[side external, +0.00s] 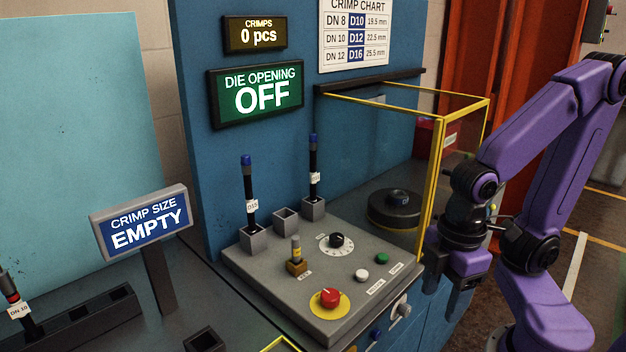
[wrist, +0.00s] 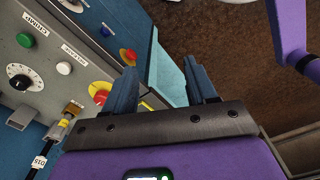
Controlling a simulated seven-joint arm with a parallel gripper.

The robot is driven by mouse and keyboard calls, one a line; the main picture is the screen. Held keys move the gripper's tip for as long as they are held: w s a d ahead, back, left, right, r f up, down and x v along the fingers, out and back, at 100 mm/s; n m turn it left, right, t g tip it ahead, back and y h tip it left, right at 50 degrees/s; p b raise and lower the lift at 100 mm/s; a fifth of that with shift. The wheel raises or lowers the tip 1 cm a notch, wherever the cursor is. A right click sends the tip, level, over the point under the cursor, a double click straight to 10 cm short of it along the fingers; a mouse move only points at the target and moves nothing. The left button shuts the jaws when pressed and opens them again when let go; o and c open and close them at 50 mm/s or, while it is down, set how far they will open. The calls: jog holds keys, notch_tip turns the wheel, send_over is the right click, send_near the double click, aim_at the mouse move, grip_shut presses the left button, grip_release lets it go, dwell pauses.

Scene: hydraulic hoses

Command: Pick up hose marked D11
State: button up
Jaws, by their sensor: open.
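No label reading D11 can be made out. In the side external view, two short black hoses with blue tops and white tags stand upright in grey sockets on the control panel: a left hose (side external: 248,185) and a right hose (side external: 314,160). Their tags are too small to read surely. A dark hose with a red band and a tag like DN 10 (side external: 18,308) leans at the lower left edge, partly cut off.
The grey control panel (side external: 335,310) carries a red button (side external: 329,298), a dial, small buttons and an empty socket (side external: 286,219). A yellow-framed clear guard (side external: 436,160) surrounds a black round die (side external: 393,208). A crimp size sign (side external: 143,222) reads EMPTY.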

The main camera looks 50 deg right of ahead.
jog(key=n+t+h, duration=0.9)
jog(key=n, duration=0.5)
send_near(312, 147)
jog(key=x, duration=0.7)
jog(key=shift+w+d+f, duration=0.15)
jog(key=shift+w+f, duration=0.05)
jog(key=shift+f, duration=0.05)
jog(key=shift+d+r+x, duration=0.1)
jog(key=shift+r+x, duration=0.05)
jog(key=shift+x, duration=0.75)
jog(key=shift+d+r+x, duration=0.1)
jog(key=shift+r+x, duration=0.05)
jog(key=shift+x, duration=0.7)
jog(key=shift+d+r+x, duration=0.1)
jog(key=shift+x, duration=0.8)
grip_shut()
